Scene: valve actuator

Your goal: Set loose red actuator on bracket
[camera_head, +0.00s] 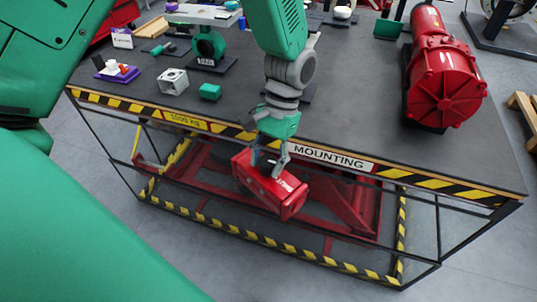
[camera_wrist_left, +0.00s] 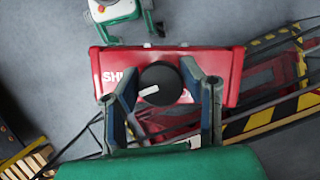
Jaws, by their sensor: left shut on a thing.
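The red actuator (camera_head: 268,187) is a box with white lettering, hanging in front of the table's front edge, below the MOUNTING label. It is tilted in the head view. My left gripper (camera_head: 271,168) is shut on it from above. In the left wrist view, the fingers (camera_wrist_left: 164,105) close around the black round knob (camera_wrist_left: 160,84) on the actuator's red face (camera_wrist_left: 215,62). My right gripper is not in view.
The dark table (camera_head: 335,100) has a striped front edge and a striped lower frame. A large red motor-like unit (camera_head: 440,80) stands at the right. The table's middle right is clear.

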